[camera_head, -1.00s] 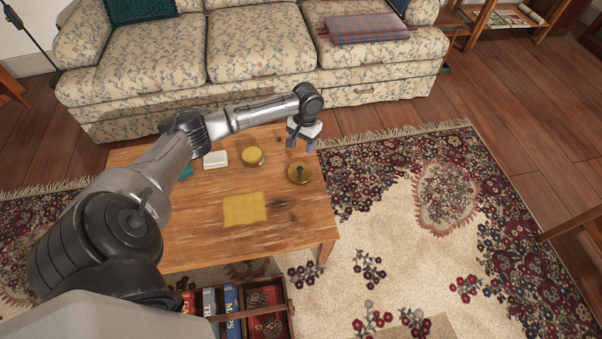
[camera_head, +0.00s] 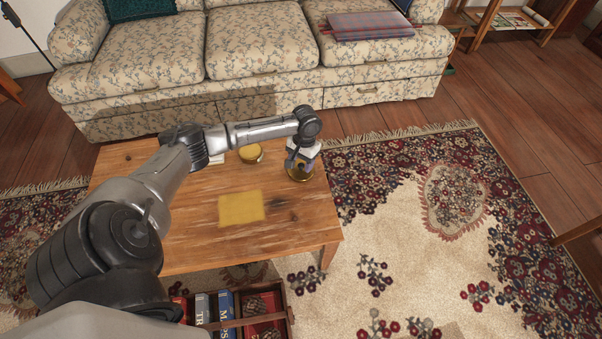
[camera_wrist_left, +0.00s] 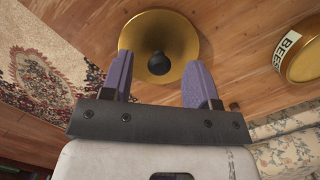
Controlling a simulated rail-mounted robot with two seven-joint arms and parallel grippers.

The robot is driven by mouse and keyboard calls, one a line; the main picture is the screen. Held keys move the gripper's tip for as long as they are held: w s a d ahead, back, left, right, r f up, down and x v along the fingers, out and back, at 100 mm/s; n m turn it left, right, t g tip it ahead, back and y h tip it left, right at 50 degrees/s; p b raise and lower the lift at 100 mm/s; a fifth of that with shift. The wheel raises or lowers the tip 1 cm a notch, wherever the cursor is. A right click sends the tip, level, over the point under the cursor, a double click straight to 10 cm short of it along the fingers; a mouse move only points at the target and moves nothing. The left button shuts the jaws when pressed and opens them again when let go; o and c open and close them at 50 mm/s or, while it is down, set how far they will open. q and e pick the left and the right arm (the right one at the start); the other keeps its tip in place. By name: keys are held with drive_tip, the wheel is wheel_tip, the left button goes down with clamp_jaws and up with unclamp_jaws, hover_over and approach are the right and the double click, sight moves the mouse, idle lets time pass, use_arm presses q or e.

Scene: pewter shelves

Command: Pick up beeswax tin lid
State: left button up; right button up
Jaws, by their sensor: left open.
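The beeswax tin lid (camera_head: 298,174) is a round brass-coloured disc lying on the wooden table near its right edge. In the left wrist view the lid (camera_wrist_left: 178,40) shows a dark knob (camera_wrist_left: 157,63) at its middle. My left gripper (camera_head: 299,166) is over the lid, pointing down at it. In the wrist view its two purple fingers (camera_wrist_left: 160,80) are open, one on each side of the knob, with nothing between them gripped. The beeswax tin (camera_head: 250,153) stands left of the lid; its labelled side (camera_wrist_left: 290,48) shows in the wrist view. My right gripper is not seen.
A yellow cloth (camera_head: 241,208) lies flat on the table (camera_head: 300,225). A white item (camera_head: 217,158) is mostly hidden behind my arm. A floral sofa (camera_head: 265,50) stands behind the table, and a crate of books (camera_head: 235,312) is at the front.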

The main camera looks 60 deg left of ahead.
use_arm(q)
drive_tip(key=shift+f, duration=0.45)
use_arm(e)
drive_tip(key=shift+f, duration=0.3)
use_arm(q)
drive_tip(key=shift+r, duration=0.1)
drive_tip(key=shift+c, duration=0.9)
drive_tip(key=c, duration=0.8)
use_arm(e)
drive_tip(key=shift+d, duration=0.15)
use_arm(q)
clamp_jaws()
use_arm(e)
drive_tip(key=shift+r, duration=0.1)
